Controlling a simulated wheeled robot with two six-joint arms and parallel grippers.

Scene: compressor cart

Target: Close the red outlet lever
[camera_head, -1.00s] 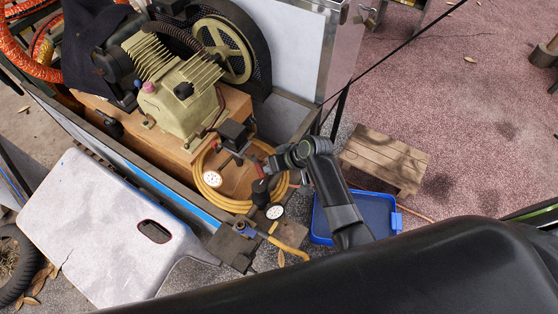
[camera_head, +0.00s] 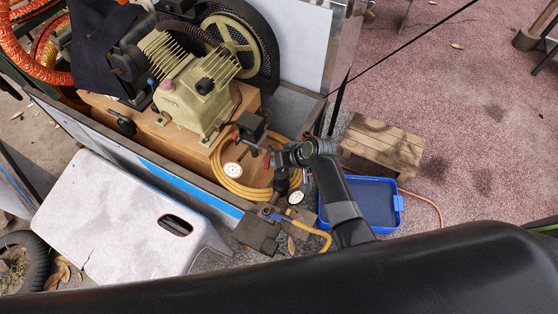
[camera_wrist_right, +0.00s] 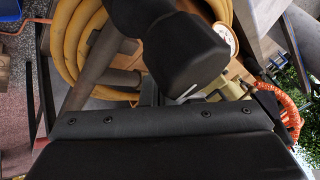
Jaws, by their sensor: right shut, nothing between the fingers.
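A small red part (camera_head: 267,161), which looks like the red lever, shows beside the tip of my right gripper (camera_head: 274,158). It is partly hidden, so I cannot tell its angle or whether the gripper touches it. My right gripper is shut and empty, above the fittings at the cart's near right corner. In the right wrist view, dark gripper parts (camera_wrist_right: 185,55) fill the middle, and I see no red lever there. My left gripper is not in view.
A coiled yellow hose (camera_head: 224,181), a white gauge (camera_head: 296,197) and a blue-handled fitting (camera_head: 268,213) crowd the corner. The compressor (camera_head: 195,95) stands behind. A blue tray (camera_head: 372,205) and wooden step (camera_head: 382,148) lie to the right.

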